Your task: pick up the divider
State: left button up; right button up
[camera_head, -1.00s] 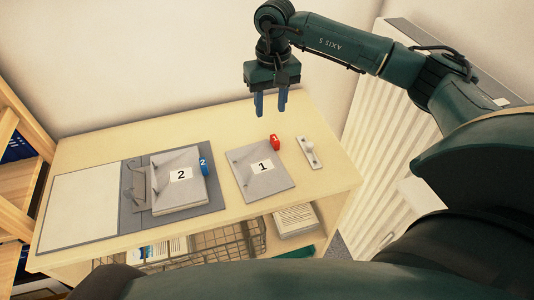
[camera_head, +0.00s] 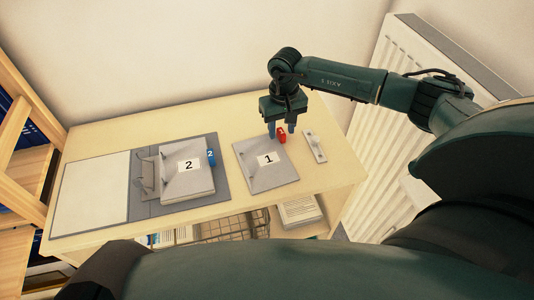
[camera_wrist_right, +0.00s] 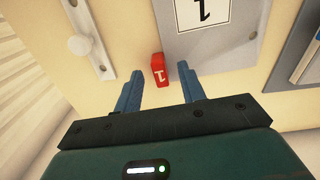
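A grey divider (camera_head: 265,170) with a white label "1" lies flat on the table, with a red tab (camera_head: 282,137) at its upper right edge. My right gripper (camera_head: 281,131) is low over that tab, open, with blue fingers apart. In the right wrist view the red tab (camera_wrist_right: 159,70) shows between the fingertips (camera_wrist_right: 160,74), with a gap on each side. The divider's plate (camera_wrist_right: 212,40) is partly cut off there. Another grey divider (camera_head: 187,182), labelled "2" with a blue tab (camera_head: 211,157), lies on an open grey binder (camera_head: 222,187). My left gripper is not in view.
A pale metal strip with a knob (camera_head: 315,146) lies right of divider 1. The wooden table (camera_head: 215,120) is clear behind. A wall stands behind it and a white radiator (camera_head: 385,150) at the right. A wire basket (camera_head: 228,227) is below the tabletop.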

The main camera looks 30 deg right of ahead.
jog(key=shift+f, duration=0.6)
grip_shut()
